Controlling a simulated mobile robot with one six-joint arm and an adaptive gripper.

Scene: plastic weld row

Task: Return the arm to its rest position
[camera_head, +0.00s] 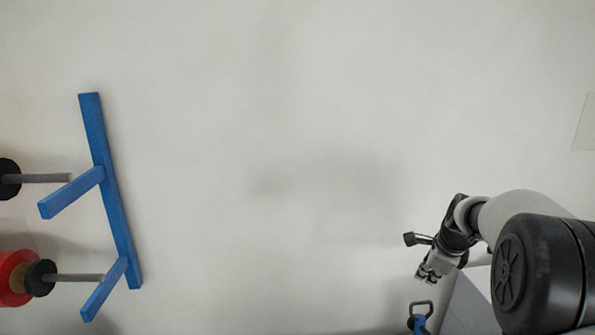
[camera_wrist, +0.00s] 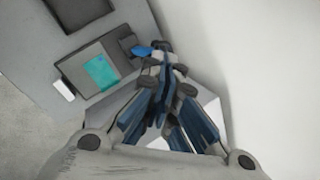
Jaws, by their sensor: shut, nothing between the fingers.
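My arm reaches in from the lower right of the head view, with its large black joint nearest the camera. My gripper (camera_head: 428,274) hangs at the end of it, pointing down and to the left. It is dark and silvery. In the wrist view my gripper (camera_wrist: 163,62) shows its fingers drawn together, with nothing seen between them. A small blue thing with a black loop handle (camera_head: 420,318) is below the gripper in the head view, apart from it.
A blue rack (camera_head: 110,185) with rods and spools (camera_head: 14,278) stands at far left. A grey and white box (camera_head: 470,305) is below my arm. A grey unit with a teal screen (camera_wrist: 101,71) shows in the wrist view. The pale middle is clear.

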